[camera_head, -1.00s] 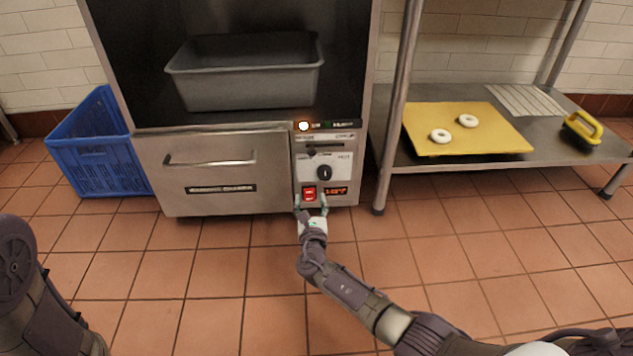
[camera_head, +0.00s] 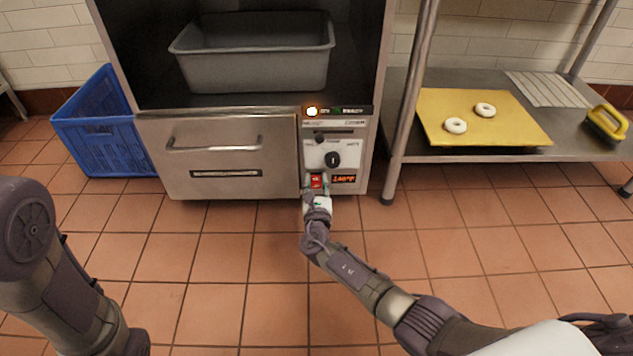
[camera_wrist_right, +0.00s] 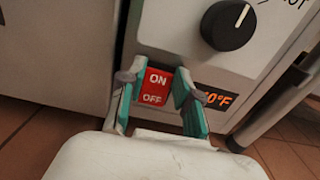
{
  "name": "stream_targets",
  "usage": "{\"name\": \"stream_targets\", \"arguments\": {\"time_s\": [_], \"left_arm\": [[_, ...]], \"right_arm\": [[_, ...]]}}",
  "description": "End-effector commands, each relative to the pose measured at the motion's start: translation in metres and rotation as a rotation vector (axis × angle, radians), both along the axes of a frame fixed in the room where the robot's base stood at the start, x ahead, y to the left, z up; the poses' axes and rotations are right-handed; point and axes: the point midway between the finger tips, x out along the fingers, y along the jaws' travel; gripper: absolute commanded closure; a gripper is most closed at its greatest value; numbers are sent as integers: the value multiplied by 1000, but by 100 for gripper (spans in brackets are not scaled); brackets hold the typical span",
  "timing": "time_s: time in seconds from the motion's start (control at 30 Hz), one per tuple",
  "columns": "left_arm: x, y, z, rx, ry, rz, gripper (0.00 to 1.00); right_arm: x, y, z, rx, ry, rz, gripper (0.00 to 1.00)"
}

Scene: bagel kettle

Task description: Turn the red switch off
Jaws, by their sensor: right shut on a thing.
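The red switch (camera_head: 317,181), marked ON and OFF, sits low on the front control panel (camera_head: 318,144) of the steel kettle unit, left of a lit orange display (camera_head: 344,179). In the right wrist view the switch (camera_wrist_right: 154,86) shows between the fingers, with ON above OFF. Which way the switch is tilted I cannot tell. My left gripper is out of view.
A black knob (camera_head: 332,159) is just above the switch. An indicator light (camera_head: 312,112) glows. A drawer (camera_head: 226,160) is left of the panel. A shelf post (camera_head: 408,110) stands close on the right. The tiled floor in front is clear.

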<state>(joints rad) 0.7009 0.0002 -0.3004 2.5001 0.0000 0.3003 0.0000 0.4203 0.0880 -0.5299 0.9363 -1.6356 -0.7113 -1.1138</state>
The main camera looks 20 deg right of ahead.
Motion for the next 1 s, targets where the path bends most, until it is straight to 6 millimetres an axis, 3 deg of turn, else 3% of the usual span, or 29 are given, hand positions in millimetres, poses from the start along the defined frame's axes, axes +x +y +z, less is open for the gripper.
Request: {"name": "stream_targets", "arguments": {"time_s": [0.17, 0.4, 0.7, 1.0], "left_arm": [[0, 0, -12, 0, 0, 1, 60], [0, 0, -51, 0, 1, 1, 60], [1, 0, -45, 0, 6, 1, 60], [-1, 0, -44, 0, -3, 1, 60]], "right_arm": [[0, -1, -5, -8, -20, -1, 100], [-2, 0, -12, -55, -163, -5, 100], [-4, 1, -11, -94, -313, -5, 100], [-6, 1, -10, -102, -350, 0, 100]]}}
